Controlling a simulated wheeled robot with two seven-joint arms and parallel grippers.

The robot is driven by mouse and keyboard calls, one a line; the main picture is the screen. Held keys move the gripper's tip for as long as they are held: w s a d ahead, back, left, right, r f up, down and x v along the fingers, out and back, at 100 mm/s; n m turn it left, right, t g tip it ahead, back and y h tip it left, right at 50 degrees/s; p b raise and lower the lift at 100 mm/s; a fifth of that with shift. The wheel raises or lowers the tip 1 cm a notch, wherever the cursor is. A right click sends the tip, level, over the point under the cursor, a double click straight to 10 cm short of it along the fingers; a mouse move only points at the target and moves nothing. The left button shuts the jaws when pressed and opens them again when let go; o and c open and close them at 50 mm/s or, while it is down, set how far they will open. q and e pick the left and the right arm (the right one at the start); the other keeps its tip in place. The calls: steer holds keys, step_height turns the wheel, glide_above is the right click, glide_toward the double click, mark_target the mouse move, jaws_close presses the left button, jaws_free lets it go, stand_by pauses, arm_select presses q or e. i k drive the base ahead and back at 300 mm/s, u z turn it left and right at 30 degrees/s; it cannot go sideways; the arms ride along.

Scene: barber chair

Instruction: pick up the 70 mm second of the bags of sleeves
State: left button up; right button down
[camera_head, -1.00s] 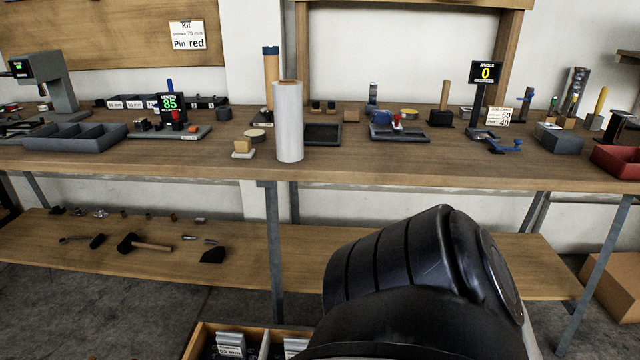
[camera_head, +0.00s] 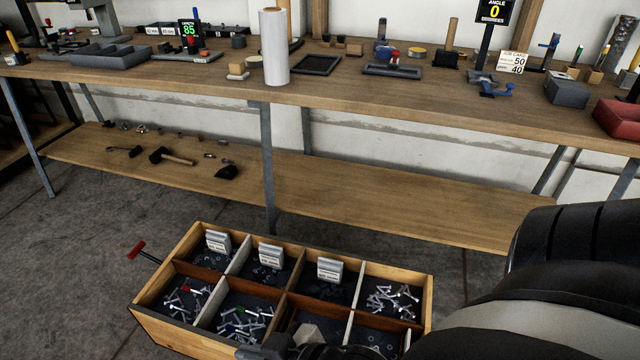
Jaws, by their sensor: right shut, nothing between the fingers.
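Three pale grey bags with white labels stand in the back row of a wooden divided crate (camera_head: 427,310) on the floor: a left bag (camera_head: 218,243), a middle bag (camera_head: 270,257) and a right bag (camera_head: 330,271). The label print is too small to read, so I cannot tell which is 70 mm. My right arm comes in from the lower right. My right gripper (camera_head: 268,347) is low at the bottom edge, over the crate's front side, partly cut off, shut and empty. It is apart from the bags. My left gripper is not in view.
Other crate compartments hold loose screws (camera_head: 392,300) and small parts. A red-handled tool (camera_head: 137,250) sticks out at the crate's left. Behind is a workbench (camera_head: 400,100) with a low shelf (camera_head: 370,200) bearing a hammer (camera_head: 170,157).

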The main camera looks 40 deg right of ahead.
mark_target(271, 255)
steer(key=z, duration=1.15)
steer(key=k, duration=0.4)
steer(key=u, duration=1.45)
steer(key=i, duration=0.75)
steer(key=z, duration=0.6)
steer(key=i, duration=0.5)
steer(key=z, duration=0.05)
